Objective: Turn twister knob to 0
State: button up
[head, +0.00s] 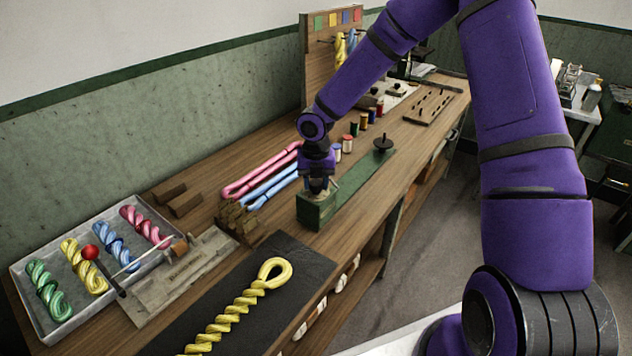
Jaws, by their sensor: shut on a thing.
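The twister is a long green base (352,183) on the wooden bench, with a green box (317,214) at its near end and a dark disc with a peg (383,143) at its far end. My gripper (318,187) points down onto the top of the green box. It is shut on what appears to be the twister knob, which is mostly hidden by the fingers. The knob's pointer and any number marks cannot be read from here.
Pink and blue skeins (262,178) and wooden blocks (240,222) lie left of the twister. A dark mat (300,255) with a yellow twisted skein is nearer. A tray (40,330) of coloured twists stands at left. Thread spools (348,143) stand behind.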

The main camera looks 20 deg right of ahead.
aim_at(316, 182)
jog(key=shift+n, duration=0.6)
jog(key=o, duration=0.9)
notch_tip(316, 182, up, 11)
jog(key=shift+f, duration=0.1)
dwell(0.5)
